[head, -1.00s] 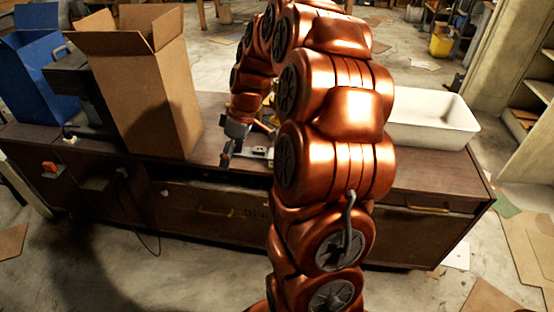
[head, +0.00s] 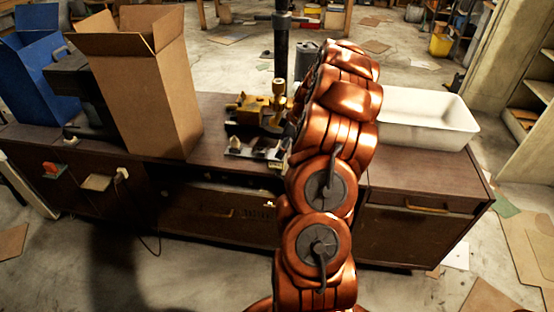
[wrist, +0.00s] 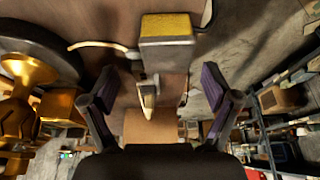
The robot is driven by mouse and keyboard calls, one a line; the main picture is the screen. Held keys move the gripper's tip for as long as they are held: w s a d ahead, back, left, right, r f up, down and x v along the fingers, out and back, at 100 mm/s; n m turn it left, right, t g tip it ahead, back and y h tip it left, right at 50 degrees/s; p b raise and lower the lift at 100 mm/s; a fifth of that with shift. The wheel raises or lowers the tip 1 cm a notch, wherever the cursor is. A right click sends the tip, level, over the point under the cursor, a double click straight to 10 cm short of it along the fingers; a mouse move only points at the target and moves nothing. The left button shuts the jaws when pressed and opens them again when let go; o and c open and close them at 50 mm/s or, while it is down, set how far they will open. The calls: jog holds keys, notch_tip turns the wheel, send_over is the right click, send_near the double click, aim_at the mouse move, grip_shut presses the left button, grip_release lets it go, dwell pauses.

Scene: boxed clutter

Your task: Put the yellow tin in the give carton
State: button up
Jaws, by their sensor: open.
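A small block-shaped object with a yellow face and grey side (wrist: 168,28), which looks like the yellow tin, shows in the wrist view on a brown surface. My gripper (wrist: 158,80) is open and empty; its two purple-padded fingers are spread to either side below the tin in the picture, apart from it. In the head view my arm hides the gripper, and I cannot make out the tin. An open brown carton (head: 155,100) and an open blue carton (head: 42,78) stand at the left of the counter. I see no label telling which is the give carton.
A brass-coloured device (head: 262,112) stands mid-counter, with a small metal piece (head: 255,147) in front. It looms close at the left in the wrist view (wrist: 22,105). A white tray (head: 425,120) sits at the right of the counter (head: 225,175).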

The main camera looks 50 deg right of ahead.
aim_at(277, 160)
jog(key=x, duration=0.1)
jog(key=p+x, duration=0.1)
jog(key=x, duration=0.1)
jog(key=s+x, duration=0.1)
jog(key=shift+w+a+f, duration=0.1)
jog(key=shift+a+f, duration=0.15)
jog(key=shift+a, duration=0.05)
jog(key=shift+w+f, duration=0.15)
jog(key=shift+f, duration=0.25)
jog(key=shift+c, duration=0.2)
jog(key=c, duration=1.4)
